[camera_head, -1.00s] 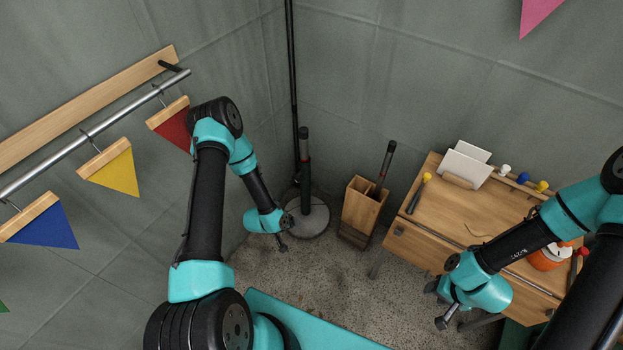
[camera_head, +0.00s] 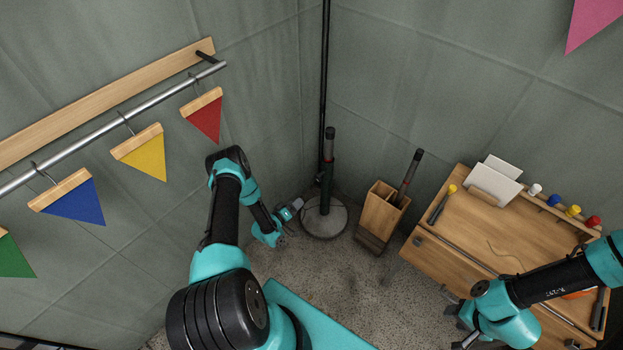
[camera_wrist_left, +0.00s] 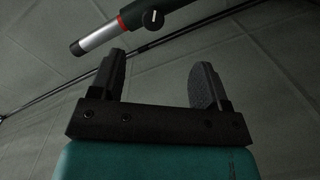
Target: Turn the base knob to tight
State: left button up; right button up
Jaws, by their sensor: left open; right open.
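The round base (camera_head: 338,228) stands on the floor by the corner, with a short upright pole (camera_head: 327,185) rising from it. In the left wrist view the pole (camera_wrist_left: 100,36) shows a green sleeve, a red ring and a pale tube with a dark end. A small black knob (camera_wrist_left: 153,18) with a white mark sits on the green sleeve. My left gripper (camera_head: 299,205) is open and empty, just left of the pole; its fingers also show in the left wrist view (camera_wrist_left: 155,82), apart from the knob. My right gripper (camera_head: 452,325) is open near the desk's front left.
A wooden bin (camera_head: 380,215) with a dark-handled stick stands right of the base. The wooden desk (camera_head: 465,222) holds cards, a yellow-tipped tool and coloured knobs. Coloured pennants (camera_head: 140,150) hang from a rail at left. A thin dark pole (camera_head: 324,70) rises behind the base.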

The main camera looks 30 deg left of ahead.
aim_at(317, 179)
pick_arm(q)
jog(key=shift+s+a+r+t, duration=0.1)
jog(key=shift+a+r+t, duration=0.35)
jog(key=shift+a, duration=0.2)
jog(key=w, duration=0.5)
jog(key=w+d, duration=0.1)
jog(key=w, duration=0.5)
jog(key=w+d, duration=0.1)
jog(key=w, duration=0.5)
jog(key=shift+w+d, duration=0.15)
jog(key=c, duration=0.9)
